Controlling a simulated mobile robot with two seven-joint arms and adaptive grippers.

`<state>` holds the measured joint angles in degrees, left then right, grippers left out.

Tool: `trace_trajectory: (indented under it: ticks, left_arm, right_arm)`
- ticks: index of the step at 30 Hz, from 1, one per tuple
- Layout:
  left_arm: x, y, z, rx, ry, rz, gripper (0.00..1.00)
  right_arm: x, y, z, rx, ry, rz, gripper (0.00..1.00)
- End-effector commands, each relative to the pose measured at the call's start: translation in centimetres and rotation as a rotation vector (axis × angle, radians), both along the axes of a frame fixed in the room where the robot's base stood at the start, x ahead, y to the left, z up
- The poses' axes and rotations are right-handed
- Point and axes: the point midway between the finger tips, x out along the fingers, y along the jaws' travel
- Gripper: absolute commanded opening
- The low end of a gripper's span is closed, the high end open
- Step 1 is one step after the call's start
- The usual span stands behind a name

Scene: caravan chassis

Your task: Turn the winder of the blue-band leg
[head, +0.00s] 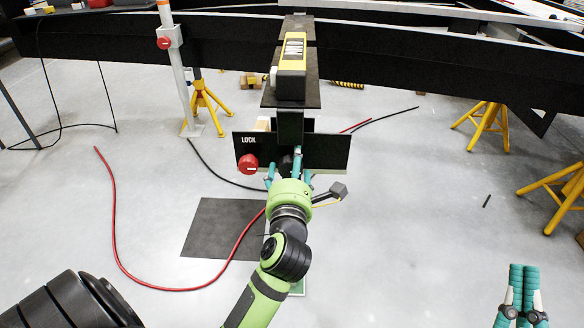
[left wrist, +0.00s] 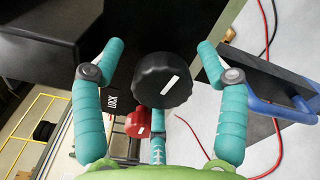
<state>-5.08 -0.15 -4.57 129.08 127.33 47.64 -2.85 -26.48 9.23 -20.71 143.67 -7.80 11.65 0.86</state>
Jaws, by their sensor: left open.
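A black ribbed knob (left wrist: 163,82) with a white mark, which looks like the winder, fills the middle of the left wrist view. My left gripper (head: 284,167) is open, its teal fingers on either side of the knob with gaps to both; it also shows in the left wrist view (left wrist: 161,48). In the head view the gripper covers most of the knob. A red knob (head: 248,164) sits on a black panel (head: 328,152) marked LOCK; it also shows in the left wrist view (left wrist: 137,124). My right gripper (head: 522,295) hangs apart at lower right.
A yellow-and-black box (head: 291,55) stands above the panel by the dark chassis beam (head: 400,66). An orange-banded leg (head: 177,70) with a red knob stands left. A red hose (head: 115,220) and black cables lie on the floor. Yellow stands (head: 487,125) are right; open floor lies between.

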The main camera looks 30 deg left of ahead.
Motion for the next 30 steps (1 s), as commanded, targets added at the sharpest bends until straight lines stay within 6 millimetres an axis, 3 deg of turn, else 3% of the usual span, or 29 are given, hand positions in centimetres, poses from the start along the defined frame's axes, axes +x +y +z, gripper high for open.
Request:
trace_trajectory:
  ticks: [7, 8, 9, 12, 19, 30]
  left_arm:
    - [0.1, 0.1, 0.0, 0.000, 0.001, 0.001, 0.74]
    - [0.1, 0.1, 0.0, 0.000, 0.001, 0.001, 0.70]
    - [0.1, 0.1, 0.0, 0.000, 0.001, 0.001, 0.54]
    - [0.1, 0.1, 0.0, 0.000, 0.000, 0.000, 0.19]
    - [0.2, 0.0, 0.1, -0.006, -0.005, -0.003, 0.19]
    - [0.2, -0.1, 0.3, -0.086, -0.057, -0.007, 0.19]
  right_arm:
    - [-0.1, 0.0, 0.1, 0.002, -0.009, 0.002, 0.00]
    - [-0.1, 0.0, 0.1, 0.002, -0.008, 0.001, 0.00]
    - [-0.1, 0.0, 0.1, 0.002, -0.008, 0.001, 0.00]
    - [-0.1, 0.0, 0.1, 0.002, -0.008, 0.001, 0.00]
    - [0.0, 0.0, 0.1, -0.002, 0.003, 0.001, 0.00]
    - [3.2, -0.7, -4.6, -0.081, 0.272, -0.052, 0.00]
